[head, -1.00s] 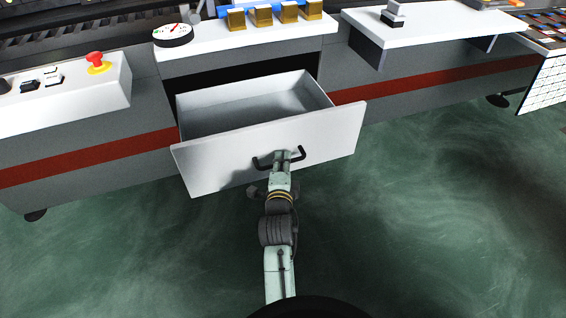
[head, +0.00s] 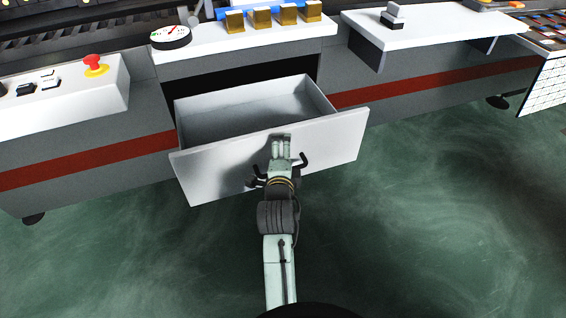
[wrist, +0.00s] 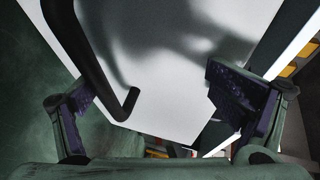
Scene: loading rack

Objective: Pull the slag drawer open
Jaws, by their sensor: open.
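The slag drawer (head: 215,170) stands pulled out of the grey machine, its white front panel well clear of the body and its empty-looking inside showing. Its black bar handle (head: 303,161) is partly hidden behind my gripper. My gripper (head: 281,145) is at the middle of the panel, over the handle. In the wrist view the jaws of my gripper (wrist: 148,88) are spread wide. The handle (wrist: 92,62) lies between them, nearer the left finger, with a gap to the right finger. The white panel (wrist: 165,60) fills the background.
A red emergency button (head: 94,66) is on the left console. A round gauge (head: 171,37) and several brass blocks (head: 262,17) sit on the ledge above the drawer. A white shelf (head: 430,38) juts out at right. The green floor (head: 440,210) in front is clear.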

